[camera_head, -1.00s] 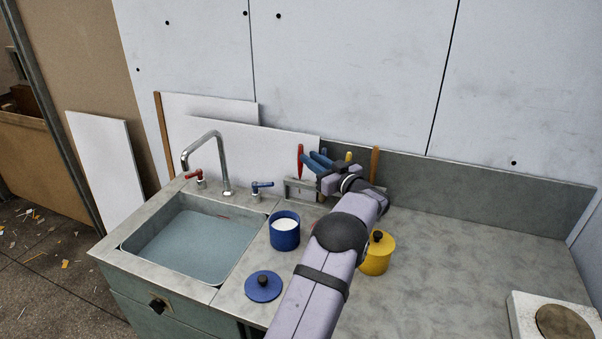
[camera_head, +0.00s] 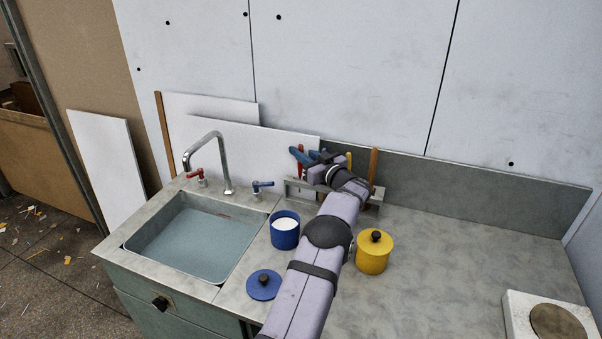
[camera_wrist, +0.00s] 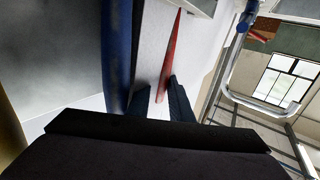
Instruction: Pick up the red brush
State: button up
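The red brush (camera_head: 302,162) stands upright in the grey rack (camera_head: 291,184) at the back of the counter. Its slim red handle also shows in the wrist view (camera_wrist: 171,60), ahead of the gap between my fingertips and slightly right of its middle. My gripper (camera_head: 307,156) is at the rack, close to the brush. The lower part of the brush is hidden in the head view.
A blue handle (camera_wrist: 117,50) stands close to my left finger in the wrist view. The blue pot (camera_head: 285,236), blue lid (camera_head: 264,286), yellow pot (camera_head: 373,258) and sink tap (camera_head: 225,170) are nearby. The right counter is mostly clear.

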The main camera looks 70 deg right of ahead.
jog(key=shift+c, duration=0.2)
grip_shut()
jog(key=shift+r, duration=0.1)
